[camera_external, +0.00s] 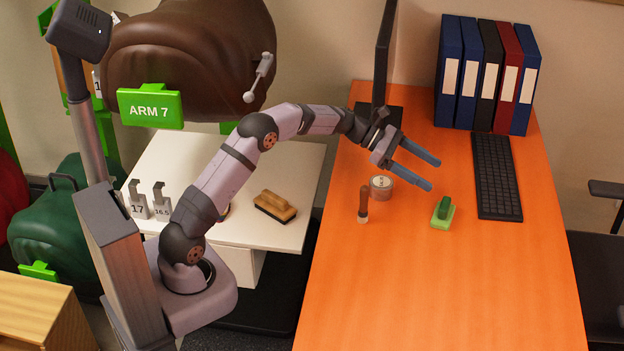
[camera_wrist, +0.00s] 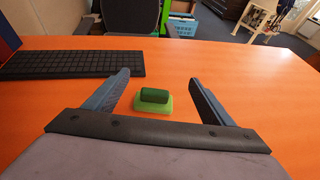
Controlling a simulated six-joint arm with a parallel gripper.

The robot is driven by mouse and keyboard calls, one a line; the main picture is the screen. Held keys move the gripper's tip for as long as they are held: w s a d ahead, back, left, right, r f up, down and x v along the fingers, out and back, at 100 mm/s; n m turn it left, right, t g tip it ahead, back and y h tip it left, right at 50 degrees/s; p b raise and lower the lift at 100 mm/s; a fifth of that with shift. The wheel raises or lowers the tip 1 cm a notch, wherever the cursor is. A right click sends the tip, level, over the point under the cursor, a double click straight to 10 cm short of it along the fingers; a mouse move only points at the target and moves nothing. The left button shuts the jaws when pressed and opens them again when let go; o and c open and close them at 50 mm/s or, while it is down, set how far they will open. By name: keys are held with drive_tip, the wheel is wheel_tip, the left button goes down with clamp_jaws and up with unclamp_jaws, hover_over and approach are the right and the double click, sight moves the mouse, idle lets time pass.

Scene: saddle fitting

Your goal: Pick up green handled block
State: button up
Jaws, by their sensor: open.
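The green handled block (camera_external: 443,213) lies on the orange table, a light green base with a dark green handle on top. In the wrist view the block (camera_wrist: 154,102) sits between the two fingers but farther off, with bare table around it. My gripper (camera_external: 436,174) is open and empty, with blue-grey fingers. It is raised above the table, and in the external view the block shows just below the fingertips. The fingers also show in the wrist view (camera_wrist: 160,78), one on each side of the block. Nothing hides the block.
A black keyboard (camera_external: 496,177) lies right of the block. A tape roll (camera_external: 381,188) and a brown-handled tool (camera_external: 363,204) stand to the left. Several binders (camera_external: 486,75) and a monitor (camera_external: 384,55) are at the back. The table front (camera_external: 440,300) is clear.

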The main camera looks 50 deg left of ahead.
approach(444, 202)
drive_tip(key=shift+w+d+f, duration=0.25)
drive_tip(key=shift+d+f, duration=0.25)
drive_tip(key=shift+d, duration=0.1)
drive_tip(key=shift+w+d+f, duration=0.25)
drive_tip(key=shift+d+f, duration=0.2)
drive_tip(key=shift+d, duration=0.15)
drive_tip(key=shift+p+x, duration=0.55)
drive_tip(key=shift+x, duration=3.1)
drive_tip(key=shift+w+r, duration=0.1)
drive_tip(key=c, duration=1.2)
